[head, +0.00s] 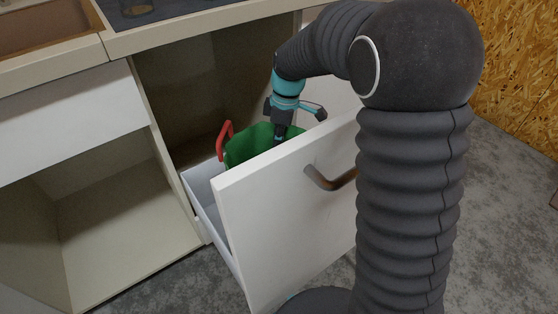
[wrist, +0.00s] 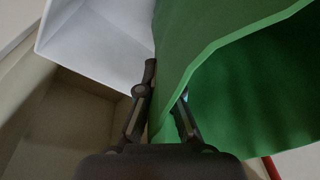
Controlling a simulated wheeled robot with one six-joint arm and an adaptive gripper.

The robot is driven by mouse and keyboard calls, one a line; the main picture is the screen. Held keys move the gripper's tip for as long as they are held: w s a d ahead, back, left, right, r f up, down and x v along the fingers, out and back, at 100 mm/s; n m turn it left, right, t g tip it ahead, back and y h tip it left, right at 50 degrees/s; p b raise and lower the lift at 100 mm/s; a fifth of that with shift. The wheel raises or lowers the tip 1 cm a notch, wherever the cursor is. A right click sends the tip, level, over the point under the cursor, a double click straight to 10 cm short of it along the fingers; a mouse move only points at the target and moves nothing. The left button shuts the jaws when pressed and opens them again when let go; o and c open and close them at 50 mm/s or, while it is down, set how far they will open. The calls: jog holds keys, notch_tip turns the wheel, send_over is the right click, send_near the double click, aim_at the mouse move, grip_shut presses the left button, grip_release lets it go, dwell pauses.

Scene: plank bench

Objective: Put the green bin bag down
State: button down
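The green bin bag (head: 251,145) is in the pulled-out drawer, its top showing above the drawer's walls, with a red handle (head: 224,140) at its left. In the head view my gripper (head: 279,138) points down at the bag's upper edge, behind the drawer front. In the wrist view the bag (wrist: 215,45) fills the upper right, with its opening to the right. My gripper's fingers (wrist: 166,95) stand on either side of the green wall and look shut on it. The bag's bottom is hidden, so I cannot tell whether it touches the drawer floor.
The white drawer front (head: 285,210) with its metal handle (head: 330,180) stands close in front of the bag. The drawer's side wall (head: 205,205) is at the left. An open cabinet (head: 110,220) lies further left, under the worktop (head: 190,28). Grey floor is clear at the right.

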jog(key=shift+f, duration=2.65)
jog(key=c, duration=1.3)
grip_release()
jog(key=r, duration=0.4)
jog(key=d+r, duration=0.1)
jog(key=r, duration=0.7)
jog(key=shift+w+d+r, duration=0.1)
jog(key=shift+w+d, duration=0.2)
jog(key=shift+d, duration=0.05)
